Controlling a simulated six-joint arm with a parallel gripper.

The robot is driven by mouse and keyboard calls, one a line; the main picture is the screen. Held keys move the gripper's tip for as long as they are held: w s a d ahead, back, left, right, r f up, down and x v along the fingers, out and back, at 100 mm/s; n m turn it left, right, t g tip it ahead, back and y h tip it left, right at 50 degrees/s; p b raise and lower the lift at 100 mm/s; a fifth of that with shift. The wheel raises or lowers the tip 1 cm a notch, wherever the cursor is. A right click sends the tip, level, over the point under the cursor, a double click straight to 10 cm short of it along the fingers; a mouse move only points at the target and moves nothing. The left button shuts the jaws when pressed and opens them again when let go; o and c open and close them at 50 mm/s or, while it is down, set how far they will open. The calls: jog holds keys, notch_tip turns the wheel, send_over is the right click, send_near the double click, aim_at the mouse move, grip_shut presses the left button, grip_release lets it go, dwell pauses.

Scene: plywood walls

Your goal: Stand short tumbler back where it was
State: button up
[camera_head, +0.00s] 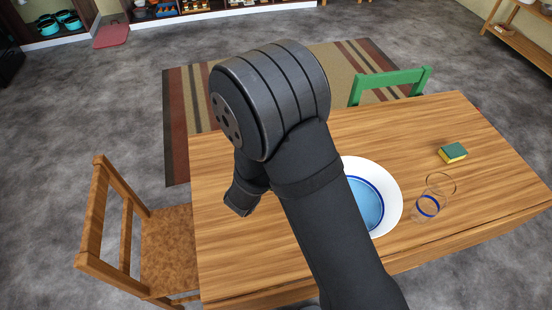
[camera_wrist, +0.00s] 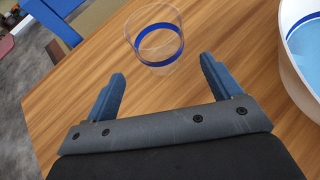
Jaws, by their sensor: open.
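In the wrist view a clear tumbler with a blue band (camera_wrist: 157,60) stands upright on the wooden table, just beyond my fingertips. My gripper (camera_wrist: 162,72) is open and empty, its two blue fingers apart, with the tumbler ahead of the gap and not held. In the head view my arm hides my fingers and seems to hide this tumbler. Another clear glass with a blue ring (camera_head: 427,206) shows there, right of the basin; I cannot tell from its look which of them is the short one.
A white basin with a blue inside (camera_head: 394,200) is right of my gripper in the wrist view (camera_wrist: 290,62). A green and yellow sponge (camera_head: 453,152) lies at the table's right. Chairs stand at the left (camera_head: 130,225) and back (camera_head: 390,86). The wrist view shows a blue one (camera_wrist: 52,22).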

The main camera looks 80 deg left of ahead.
jog(key=v, duration=0.5)
jog(key=shift+s+d+r, duration=0.1)
jog(key=shift+d, duration=0.05)
jog(key=x, duration=1.2)
jog(key=shift+f, duration=0.2)
notch_tip(320, 180, up, 2)
jog(key=shift+r, duration=0.9)
